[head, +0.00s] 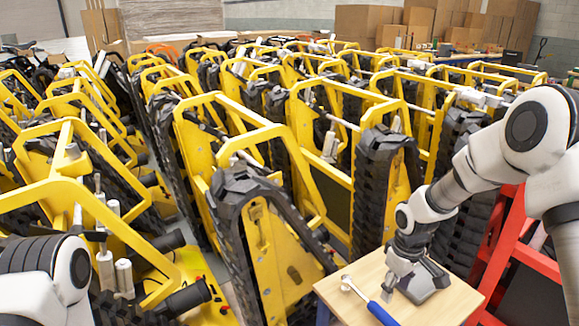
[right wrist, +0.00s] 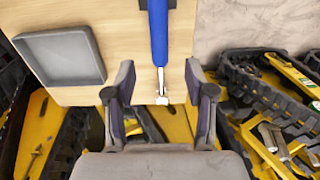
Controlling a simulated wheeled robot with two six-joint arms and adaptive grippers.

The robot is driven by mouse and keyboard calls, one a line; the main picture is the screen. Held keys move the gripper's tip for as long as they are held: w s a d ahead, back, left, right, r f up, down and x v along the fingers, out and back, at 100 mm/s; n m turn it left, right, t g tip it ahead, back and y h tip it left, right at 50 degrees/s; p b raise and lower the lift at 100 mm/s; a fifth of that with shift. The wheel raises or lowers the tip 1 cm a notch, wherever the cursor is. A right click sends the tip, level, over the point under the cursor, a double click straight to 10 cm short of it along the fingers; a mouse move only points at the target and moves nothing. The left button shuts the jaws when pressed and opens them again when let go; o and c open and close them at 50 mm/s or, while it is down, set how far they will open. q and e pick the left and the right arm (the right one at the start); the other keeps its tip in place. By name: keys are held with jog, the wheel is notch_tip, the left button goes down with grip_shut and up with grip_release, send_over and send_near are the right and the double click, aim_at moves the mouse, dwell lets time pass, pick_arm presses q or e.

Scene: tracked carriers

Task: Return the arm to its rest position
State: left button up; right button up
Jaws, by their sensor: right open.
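My right gripper (head: 390,280) hangs over a small wooden table in the head view. In the right wrist view its two fingers are spread apart and the right gripper (right wrist: 159,76) is open. A tool with a blue handle and a silver head (head: 381,314) lies on the table. The tool (right wrist: 158,35) shows between the fingertip lines in the wrist view, with nothing visibly clamped. Of my left arm, links show at the lower left of the head view; I cannot make out its gripper.
The wooden tabletop (head: 350,270) also bears a shallow grey tray (right wrist: 95,55). Rows of yellow tracked carriers (head: 262,245) crowd the floor left of and behind the table. A red frame (head: 508,245) stands close at its right. Cardboard boxes (head: 362,20) are at the back.

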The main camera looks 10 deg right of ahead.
jog(key=s+a+f+m+g+p, duration=0.1)
jog(key=s+a+f+p, duration=0.25)
jog(key=s, duration=0.75)
jog(key=s+a+f+m+g+p, duration=0.1)
jog(key=s+a+f+g+p, duration=0.2)
jog(key=s, duration=0.7)
jog(key=s+a+f+m+p, duration=0.1)
jog(key=s+a+f+p, duration=0.3)
jog(key=s, duration=0.7)
jog(key=w+t+b, duration=0.1)
jog(key=w+d+f+m+t, duration=0.1)
jog(key=w+d+m+t+b, duration=0.1)
jog(key=w, duration=0.1)
jog(key=shift+w+f+t+b, duration=0.1)
jog(key=shift+f+t+b, duration=0.05)
jog(key=shift+t+b, duration=0.25)
jog(key=shift+c, duration=0.4)
